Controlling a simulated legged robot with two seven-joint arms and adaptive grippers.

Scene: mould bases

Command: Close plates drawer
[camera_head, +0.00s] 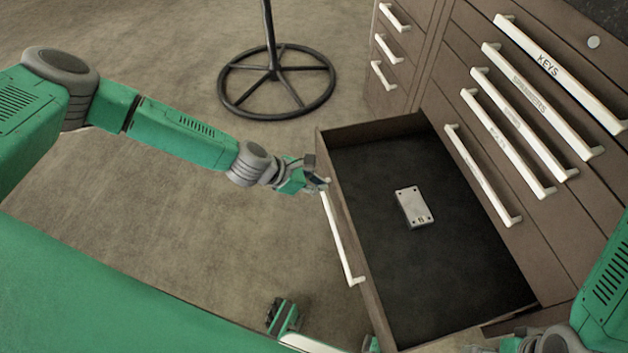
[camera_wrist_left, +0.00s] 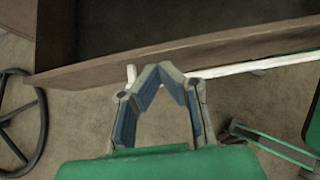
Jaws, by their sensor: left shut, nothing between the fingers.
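The open drawer (camera_head: 372,285) is pulled far out of the brown cabinet in the head view. Its white handle (camera_head: 342,240) runs along the outer face of its front. A small light-grey plate with holes (camera_head: 412,207) lies inside on the dark floor. My left gripper (camera_head: 320,182) is shut and empty at the drawer front, near the handle's far end. In the left wrist view, the closed fingertips (camera_wrist_left: 160,70) are at the drawer front (camera_wrist_left: 190,50), close to the handle (camera_wrist_left: 240,68). Whether they touch is unclear. My right gripper's fingers are not visible.
Closed drawers with white handles (camera_head: 484,178) line the cabinet above the open one, one labelled KEYS (camera_head: 560,75). A smaller drawer stack (camera_head: 385,50) stands at the back. A dark round stand base (camera_head: 277,112) is on the floor behind my left arm.

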